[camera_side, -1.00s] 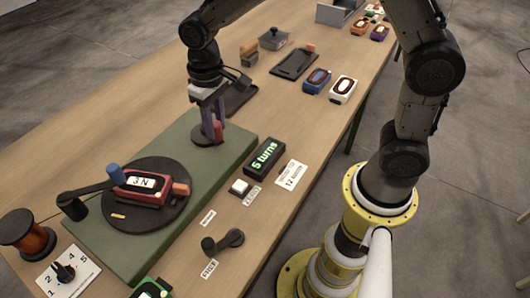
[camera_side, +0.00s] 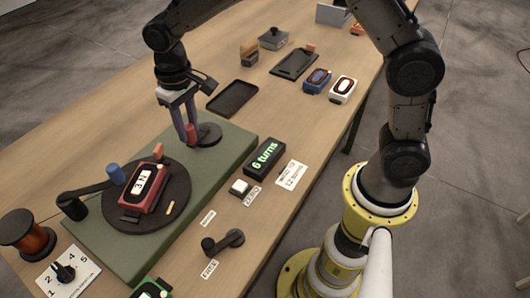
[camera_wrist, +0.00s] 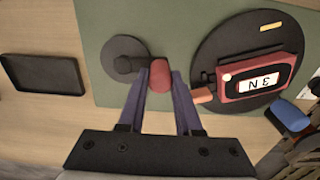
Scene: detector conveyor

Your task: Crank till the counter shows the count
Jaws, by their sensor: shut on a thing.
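The crank is a dark disc (camera_wrist: 118,51) with a red handle (camera_wrist: 159,72), on the far end of the green base (camera_side: 150,215). My gripper (camera_side: 190,137) is shut on the red handle, seen in both views. The counter (camera_side: 265,158) beside the base reads "6 turns" in green. A card (camera_side: 292,174) beside it reads "12 turns" on its lower line; the upper line is too small to read. A black turntable (camera_side: 172,212) on the base carries a red device (camera_side: 146,190) with a white window, turned lengthwise away from the side camera.
A black arm with a blue knob (camera_side: 116,174) reaches over the turntable. A white button (camera_side: 239,188) and a lever marked FREE (camera_side: 224,242) stand before the base. A spool (camera_side: 27,234) and numbered dial (camera_side: 65,272) are at the left. An empty black tray (camera_side: 232,97) lies behind.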

